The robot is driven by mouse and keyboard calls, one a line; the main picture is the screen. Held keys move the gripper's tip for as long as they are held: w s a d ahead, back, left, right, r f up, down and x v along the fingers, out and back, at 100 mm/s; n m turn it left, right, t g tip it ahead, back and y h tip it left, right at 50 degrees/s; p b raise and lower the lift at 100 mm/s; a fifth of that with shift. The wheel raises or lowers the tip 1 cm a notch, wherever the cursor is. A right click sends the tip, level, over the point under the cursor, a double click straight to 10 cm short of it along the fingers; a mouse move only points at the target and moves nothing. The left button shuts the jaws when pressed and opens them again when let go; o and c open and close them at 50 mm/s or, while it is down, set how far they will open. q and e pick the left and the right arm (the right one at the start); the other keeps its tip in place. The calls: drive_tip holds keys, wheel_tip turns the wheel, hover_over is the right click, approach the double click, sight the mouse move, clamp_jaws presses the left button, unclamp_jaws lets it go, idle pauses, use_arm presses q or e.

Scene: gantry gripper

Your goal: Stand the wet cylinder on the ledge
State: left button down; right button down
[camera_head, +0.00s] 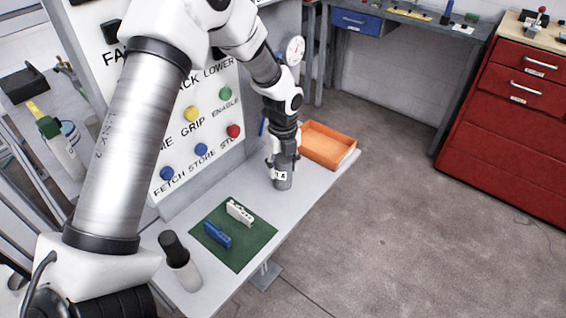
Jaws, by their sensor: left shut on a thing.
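My left arm reaches across from the left, and its gripper (282,166) points down over the light grey ledge (318,186) in front of the button panel. The gripper is shut around a short grey cylinder (283,184) with a white label, too small to read. The cylinder looks upright, with its lower end at or just above the ledge; I cannot tell if it touches. The fingers hide its upper part. My right gripper is not in view.
An orange tray (329,143) sits close behind the gripper. A green mat (236,253) holds a blue block (217,235) and a white block (239,212). A black-topped grey cylinder (184,270) stands near the front. A red drawer cabinet (500,125) is far right.

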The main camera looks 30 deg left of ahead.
use_arm(q)
drive_tip(key=shift+f, duration=0.1)
drive_tip(key=shift+c, duration=2.3)
unclamp_jaws()
wheel_tip(320, 180, up, 12)
drive_tip(key=shift+r+b, duration=0.15)
drive_tip(key=shift+b, duration=0.45)
